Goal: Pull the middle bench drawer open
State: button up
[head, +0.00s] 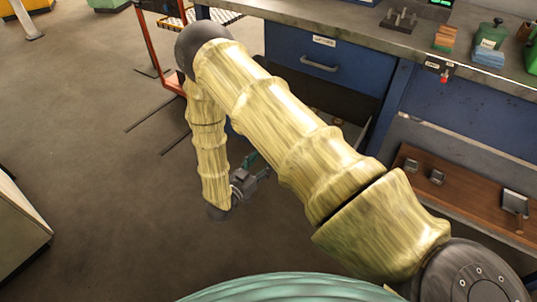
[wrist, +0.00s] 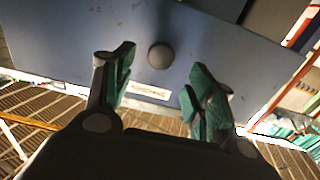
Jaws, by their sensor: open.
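A blue drawer front (wrist: 225,62) fills the upper part of the wrist view, with a dark round knob (wrist: 160,56) and a pale label (wrist: 150,91). My gripper (wrist: 161,72) is open, its green-padded fingers on either side of the knob in the picture and not closed on it. I cannot tell how far the tips are from the knob. In the head view my gripper (head: 254,169) is low beside the bench, partly behind my arm. The blue top drawer (head: 345,75) there has a bar handle (head: 320,65). The knobbed drawer is mostly hidden by my arm.
A brown board (head: 462,196) with metal pieces lies on the lower shelf at right. An orange-framed rack (head: 155,45) stands left of the bench. Floor (head: 85,120) farther left is clear.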

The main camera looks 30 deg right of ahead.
jog(key=v, duration=0.4)
jog(key=shift+s+a, duration=0.15)
dwell(0.4)
jog(key=s+f+n+g+y, duration=0.1)
jog(key=s+f+n+y, duration=0.6)
jog(key=s+f+y, duration=0.45)
jog(key=s+a+f+n+g+y, duration=0.1)
jog(key=s+a+n+g+y, duration=0.2)
jog(key=s, duration=0.8)
jog(key=s+a+f+n+g+y, duration=0.15)
jog(key=s+g, duration=0.25)
jog(key=s, duration=0.6)
notch_tip(320, 180, up, 19)
jog(key=p, duration=1.9)
jog(key=shift+d+n+p, duration=0.3)
jog(key=shift+d+n, duration=0.05)
